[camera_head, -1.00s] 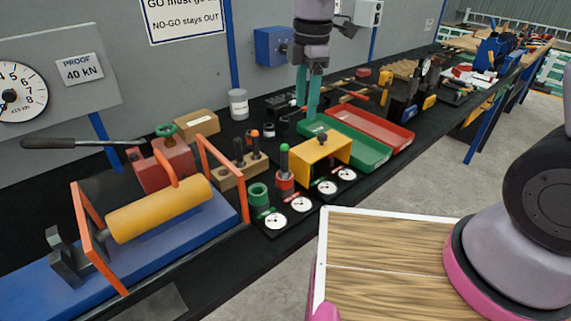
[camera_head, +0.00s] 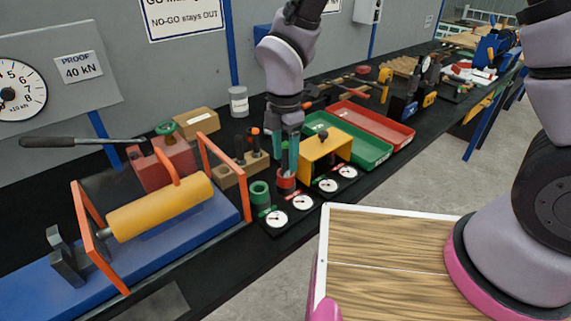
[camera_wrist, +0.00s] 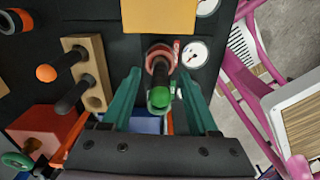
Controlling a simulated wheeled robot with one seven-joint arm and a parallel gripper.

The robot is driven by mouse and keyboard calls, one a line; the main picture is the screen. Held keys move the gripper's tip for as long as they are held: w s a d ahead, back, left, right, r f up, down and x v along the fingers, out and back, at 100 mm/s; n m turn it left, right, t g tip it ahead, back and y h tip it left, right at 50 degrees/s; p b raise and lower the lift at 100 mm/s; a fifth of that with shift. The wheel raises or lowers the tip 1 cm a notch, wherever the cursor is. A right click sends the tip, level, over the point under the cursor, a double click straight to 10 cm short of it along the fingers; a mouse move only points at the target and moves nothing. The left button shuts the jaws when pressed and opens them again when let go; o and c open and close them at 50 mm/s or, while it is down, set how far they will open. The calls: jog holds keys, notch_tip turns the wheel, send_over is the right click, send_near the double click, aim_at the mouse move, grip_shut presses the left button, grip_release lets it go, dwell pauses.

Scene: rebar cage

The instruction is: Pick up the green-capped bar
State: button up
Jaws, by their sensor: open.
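The green-capped bar (camera_wrist: 159,97) is dark with a rounded green cap. In the wrist view it stands in a red ring-shaped holder (camera_wrist: 151,66), between my two teal fingers. My gripper (camera_wrist: 161,88) is open, with a finger on each side of the bar and visible gaps to it. In the head view my gripper (camera_head: 287,160) points down over the red holder (camera_head: 286,184), and the fingers mostly hide the bar. I cannot tell exactly how far down the fingers reach along it.
A yellow bridge-shaped block (camera_head: 325,153) stands close right of the holder. A green ring (camera_head: 260,192) is to its left, and a wooden block (camera_head: 240,172) with orange- and dark-topped bars is behind left. Round dials (camera_head: 303,202) lie in front. Green and red trays (camera_head: 373,152) lie behind right.

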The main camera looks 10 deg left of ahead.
jog(key=shift+f, duration=0.6)
grip_shut()
